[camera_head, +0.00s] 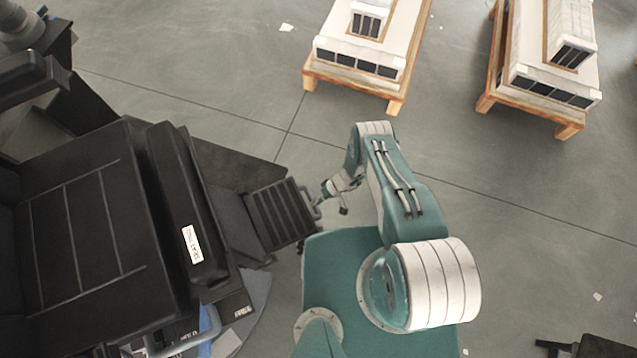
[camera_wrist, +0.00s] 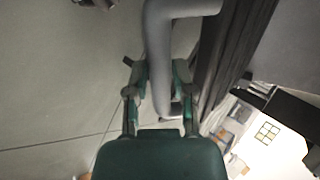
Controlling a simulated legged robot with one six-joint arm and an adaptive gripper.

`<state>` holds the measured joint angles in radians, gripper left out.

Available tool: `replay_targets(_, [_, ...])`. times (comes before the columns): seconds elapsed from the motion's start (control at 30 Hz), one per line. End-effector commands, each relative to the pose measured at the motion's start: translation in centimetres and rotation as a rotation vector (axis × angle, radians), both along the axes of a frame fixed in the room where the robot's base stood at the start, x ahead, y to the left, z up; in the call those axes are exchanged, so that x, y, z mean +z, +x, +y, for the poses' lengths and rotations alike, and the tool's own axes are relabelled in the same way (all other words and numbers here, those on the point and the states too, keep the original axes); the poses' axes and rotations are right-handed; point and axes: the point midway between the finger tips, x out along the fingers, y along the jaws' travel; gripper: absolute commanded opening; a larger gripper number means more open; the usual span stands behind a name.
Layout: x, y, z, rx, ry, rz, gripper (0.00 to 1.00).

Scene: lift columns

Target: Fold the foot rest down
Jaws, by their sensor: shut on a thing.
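The foot rest (camera_head: 281,214) is a black ribbed panel at the front of the black seat in the head view. Its ribbed face shows from above; I cannot tell its exact tilt. A grey bar handle (camera_head: 313,194) sticks out from its right edge. My gripper (camera_head: 322,196) is at this handle, small and partly hidden by my wrist. In the wrist view, my gripper (camera_wrist: 160,84) has its green fingers on both sides of the grey handle (camera_wrist: 157,50), shut on it. The foot rest's dark ribbed side (camera_wrist: 228,48) lies to the right of the handle there.
The black seat (camera_head: 85,225) with a labelled front cushion (camera_head: 185,215) fills the left. Two wooden pallets (camera_head: 394,107) (camera_head: 567,131) with white blocks stand at the back. The grey floor between the seat and pallets is mostly clear.

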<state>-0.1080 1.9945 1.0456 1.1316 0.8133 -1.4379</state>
Motion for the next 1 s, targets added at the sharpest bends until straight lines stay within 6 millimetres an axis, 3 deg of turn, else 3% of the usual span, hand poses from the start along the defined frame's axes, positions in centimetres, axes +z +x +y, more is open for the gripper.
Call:
replay_targets(0.2, [-1.42, -0.47, -0.14, -0.008, -0.018, -0.011, 0.00])
replay_targets(0.6, [-1.62, -0.80, -0.20, -0.006, -0.017, -0.008, 0.00])
replay_targets(0.63, [-1.62, -0.82, -0.21, -0.006, -0.017, -0.008, 0.55])
replay_targets(0.67, [-1.61, -0.84, -0.21, -0.006, -0.016, -0.007, 0.65])
replay_targets(1.0, [-1.16, -0.53, -0.32, -0.006, -0.014, -0.008, 0.65])
